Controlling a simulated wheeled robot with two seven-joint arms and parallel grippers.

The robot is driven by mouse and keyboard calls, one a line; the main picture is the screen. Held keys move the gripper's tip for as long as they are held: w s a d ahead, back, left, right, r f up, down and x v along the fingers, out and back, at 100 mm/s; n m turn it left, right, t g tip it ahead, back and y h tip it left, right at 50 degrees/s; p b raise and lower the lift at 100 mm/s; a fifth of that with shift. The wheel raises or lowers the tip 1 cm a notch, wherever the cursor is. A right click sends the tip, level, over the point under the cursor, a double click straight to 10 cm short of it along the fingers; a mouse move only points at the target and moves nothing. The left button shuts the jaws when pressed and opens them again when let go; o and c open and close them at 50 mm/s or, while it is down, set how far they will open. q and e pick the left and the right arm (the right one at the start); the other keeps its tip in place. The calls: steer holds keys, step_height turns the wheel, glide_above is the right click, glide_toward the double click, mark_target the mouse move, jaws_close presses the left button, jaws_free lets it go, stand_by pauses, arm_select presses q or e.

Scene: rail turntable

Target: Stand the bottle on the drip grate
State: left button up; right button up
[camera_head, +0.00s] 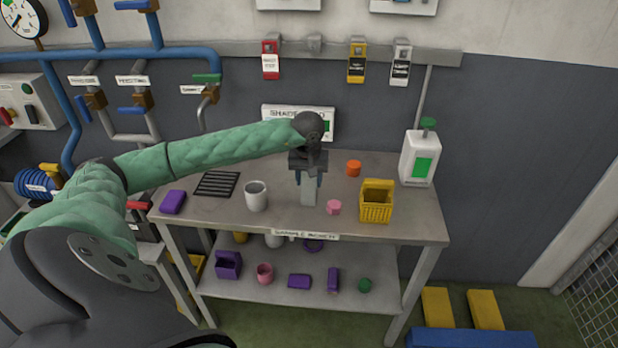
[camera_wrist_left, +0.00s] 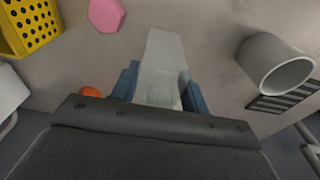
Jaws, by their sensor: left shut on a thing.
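My left gripper (camera_head: 308,178) is over the middle of the sample bench and points down. It is shut on a pale grey, translucent bottle (camera_head: 308,193), which looks upright; I cannot tell whether its base touches the bench. In the left wrist view the bottle (camera_wrist_left: 161,70) sits between the blue fingers of my left gripper (camera_wrist_left: 158,88). The drip grate (camera_head: 216,184), black and slatted, lies empty at the bench's back left. It also shows in the left wrist view (camera_wrist_left: 283,103), partly behind the grey cup. My right gripper is not in view.
A grey cup (camera_head: 256,196) stands between the grate and the bottle. A purple block (camera_head: 173,201) lies left of the grate. A pink piece (camera_head: 334,207), a yellow basket (camera_head: 376,208), an orange piece (camera_head: 353,168) and a white jug (camera_head: 419,158) are to the right.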

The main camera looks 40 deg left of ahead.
arm_select(q)
steer(key=shift+f, duration=0.1)
steer(key=o, duration=0.6)
steer(key=shift+c, duration=0.2)
steer(key=o, duration=0.4)
steer(key=shift+o, duration=0.2)
